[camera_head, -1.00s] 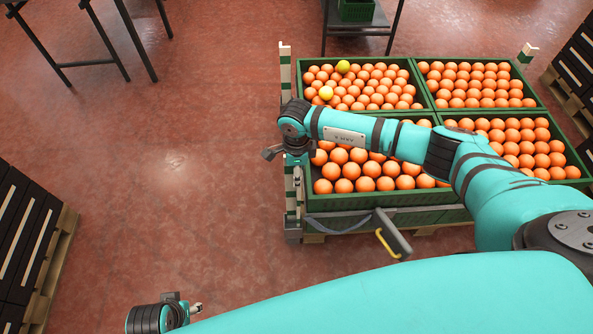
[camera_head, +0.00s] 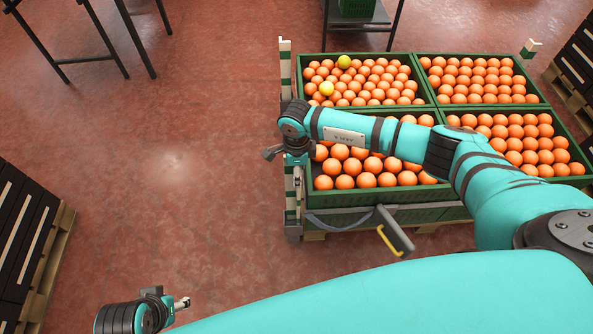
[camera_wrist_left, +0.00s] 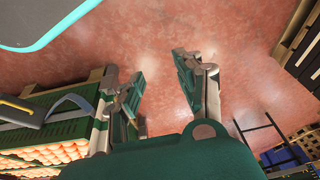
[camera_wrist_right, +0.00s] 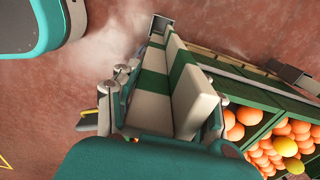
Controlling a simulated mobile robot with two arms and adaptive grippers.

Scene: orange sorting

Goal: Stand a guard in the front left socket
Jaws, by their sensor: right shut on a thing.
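A white and green striped guard (camera_head: 292,200) is upright at the front left corner of the crate stack. In the right wrist view the guard (camera_wrist_right: 153,105) shows two striped faces between the fingers. Its far end meets the grey front left socket (camera_head: 293,233), also in the right wrist view (camera_wrist_right: 160,24); how deep it sits I cannot tell. My left gripper (camera_head: 183,303) is far from it, at the lower left. In the left wrist view (camera_wrist_left: 158,88) its fingers are apart and empty.
Green crates (camera_head: 400,197) of oranges fill the stack. A grey tool with a yellow handle (camera_head: 390,240) hangs by a strap at the front. Dark crates (camera_head: 25,235) stand left; the floor between is clear.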

